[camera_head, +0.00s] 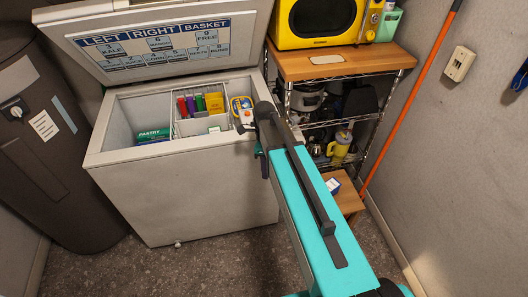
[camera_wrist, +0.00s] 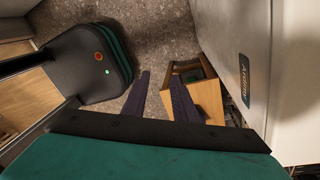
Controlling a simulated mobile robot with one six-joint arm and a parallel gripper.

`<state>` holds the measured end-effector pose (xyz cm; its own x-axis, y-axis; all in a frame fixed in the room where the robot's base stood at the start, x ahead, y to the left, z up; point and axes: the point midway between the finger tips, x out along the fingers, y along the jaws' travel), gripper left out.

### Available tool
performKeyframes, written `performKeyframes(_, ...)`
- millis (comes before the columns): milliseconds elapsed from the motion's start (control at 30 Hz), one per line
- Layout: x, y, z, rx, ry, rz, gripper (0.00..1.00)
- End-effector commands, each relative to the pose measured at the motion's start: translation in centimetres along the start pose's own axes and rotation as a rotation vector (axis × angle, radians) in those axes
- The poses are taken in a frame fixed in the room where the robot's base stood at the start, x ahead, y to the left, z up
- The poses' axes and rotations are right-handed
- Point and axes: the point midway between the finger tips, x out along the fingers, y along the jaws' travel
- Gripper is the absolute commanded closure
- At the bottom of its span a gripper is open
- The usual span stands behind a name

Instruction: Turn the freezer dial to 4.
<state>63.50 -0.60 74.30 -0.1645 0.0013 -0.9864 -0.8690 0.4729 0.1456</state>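The chest freezer (camera_head: 205,190) stands open, its lid (camera_head: 160,45) raised with a label chart on it. The freezer's pale wall fills the right of the wrist view (camera_wrist: 225,35), with a dark brand badge (camera_wrist: 244,82). I cannot make out the dial or its numbers in either view. A small pale round fitting (camera_head: 178,244) sits low on the freezer's front. My gripper (camera_wrist: 160,77) is open and empty, its two dark fingers apart with floor showing between them.
A wire shelf with a wooden top (camera_head: 342,62) holds a yellow microwave (camera_head: 318,20), right of the freezer. A low wooden stool (camera_head: 345,194) stands below, also in the wrist view (camera_wrist: 208,97). Floor (camera_head: 180,272) before the freezer is clear.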

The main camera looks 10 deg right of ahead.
Motion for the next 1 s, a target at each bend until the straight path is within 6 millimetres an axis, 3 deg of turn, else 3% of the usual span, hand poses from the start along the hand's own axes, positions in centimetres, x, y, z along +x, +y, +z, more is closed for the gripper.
performKeyframes(100, 3.5, 1.6, -0.8, -0.155, 0.012, 0.028, 0.74)
performKeyframes(400, 11.1, 5.6, -2.7, -0.560, 0.020, 0.095, 0.74)
performKeyframes(1000, 23.8, 15.8, -7.9, -1.365, -0.047, 0.242, 0.74)
